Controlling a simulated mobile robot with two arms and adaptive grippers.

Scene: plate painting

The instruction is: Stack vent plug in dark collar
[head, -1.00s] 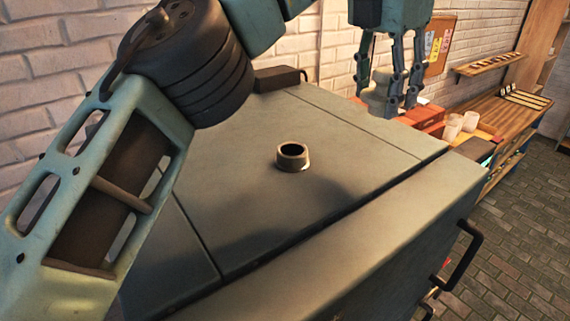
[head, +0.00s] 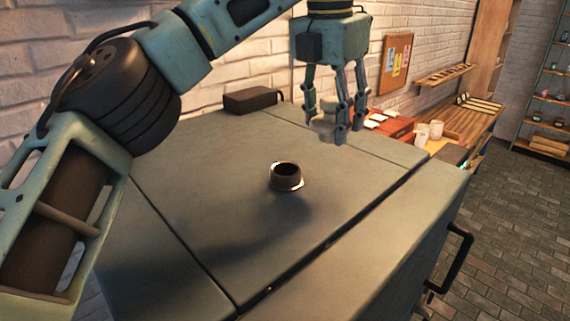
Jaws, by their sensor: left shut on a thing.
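The dark collar (head: 287,179) is a short brown ring with an open top, standing upright on the grey cabinet top. My left gripper (head: 335,128) hangs from above, beyond the collar and a little to its right. It is shut on a pale, roundish vent plug (head: 323,130), partly hidden by the fingers. The plug is held apart from the collar, above the cabinet top. My right gripper is not in view.
The grey cabinet top (head: 215,160) is clear around the collar. A dark box (head: 251,99) lies at its back edge by the brick wall. A wooden bench (head: 470,122) with pale cups (head: 430,132) stands beyond at the right. A black handle (head: 458,258) sticks out in front.

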